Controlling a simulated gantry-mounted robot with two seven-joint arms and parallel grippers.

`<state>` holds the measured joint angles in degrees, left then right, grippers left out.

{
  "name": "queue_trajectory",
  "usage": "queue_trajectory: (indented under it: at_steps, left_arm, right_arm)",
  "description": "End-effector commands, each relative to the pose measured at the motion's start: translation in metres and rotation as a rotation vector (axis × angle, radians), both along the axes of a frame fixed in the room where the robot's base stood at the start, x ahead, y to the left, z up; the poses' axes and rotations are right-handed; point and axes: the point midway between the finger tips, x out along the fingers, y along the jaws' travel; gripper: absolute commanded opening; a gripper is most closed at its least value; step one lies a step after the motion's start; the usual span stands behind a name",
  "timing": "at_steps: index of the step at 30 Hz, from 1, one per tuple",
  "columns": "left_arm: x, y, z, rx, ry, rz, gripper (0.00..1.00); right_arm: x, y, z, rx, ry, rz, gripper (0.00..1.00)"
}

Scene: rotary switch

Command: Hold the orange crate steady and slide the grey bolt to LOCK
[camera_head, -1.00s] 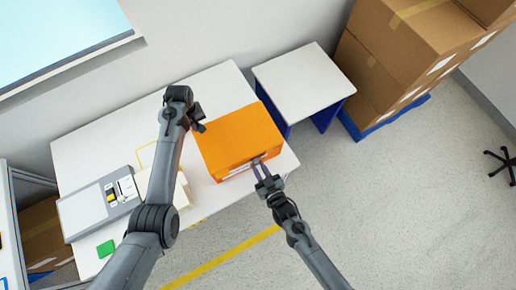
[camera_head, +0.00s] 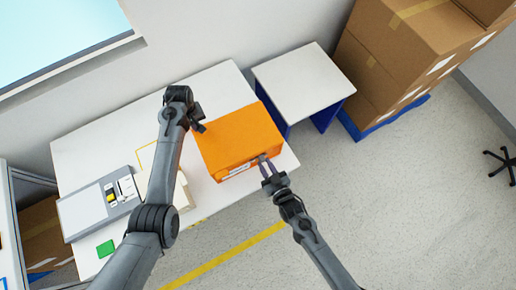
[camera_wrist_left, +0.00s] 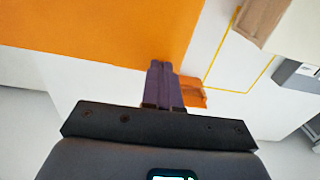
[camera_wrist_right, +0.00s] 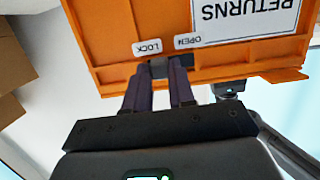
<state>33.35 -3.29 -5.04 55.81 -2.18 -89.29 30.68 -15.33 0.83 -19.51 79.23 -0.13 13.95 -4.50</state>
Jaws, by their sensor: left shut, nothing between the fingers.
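The orange crate (camera_head: 238,137) sits on the white table, and its front shows in the right wrist view (camera_wrist_right: 120,35). The grey bolt (camera_wrist_right: 159,69) is on that front, below and between the LOCK label (camera_wrist_right: 147,47) and the OPEN label (camera_wrist_right: 187,41), nearer LOCK. My right gripper (camera_head: 264,160) is at the crate's front, with one finger on each side of the bolt; whether they grip it is unclear. My left gripper (camera_head: 201,127) is shut and empty at the crate's left side, where its fingers (camera_wrist_left: 164,72) overlap the crate's edge; contact is unclear.
A grey panel (camera_head: 85,208) with a small device lies on the table's left part, near a green square (camera_head: 105,248). A small white side table (camera_head: 303,80) stands behind to the right. Cardboard boxes (camera_head: 385,60) are stacked on a blue pallet at the right.

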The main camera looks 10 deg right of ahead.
Motion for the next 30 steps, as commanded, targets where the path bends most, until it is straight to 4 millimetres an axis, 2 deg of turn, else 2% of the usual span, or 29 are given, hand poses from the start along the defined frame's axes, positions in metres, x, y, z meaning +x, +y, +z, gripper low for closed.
queue_trajectory:
  at_steps: [1, 4, 16, 30]
  left_arm:
    - [-0.003, 0.001, -0.005, 0.000, 0.007, 0.002, 0.00]
    - [-0.003, 0.001, -0.005, 0.000, 0.007, 0.002, 0.00]
    - [-0.003, 0.001, -0.005, 0.000, 0.007, 0.002, 0.00]
    - [-0.003, 0.001, -0.005, 0.000, 0.007, 0.002, 0.00]
  right_arm:
    - [-0.001, 0.001, -0.001, 0.001, 0.001, 0.002, 0.32]
    - [-0.001, 0.001, -0.001, 0.001, 0.001, 0.002, 0.47]
    - [-0.004, 0.000, 0.000, 0.001, 0.000, 0.001, 0.47]
    - [-0.036, -0.012, 0.006, 0.000, 0.001, 0.001, 0.47]
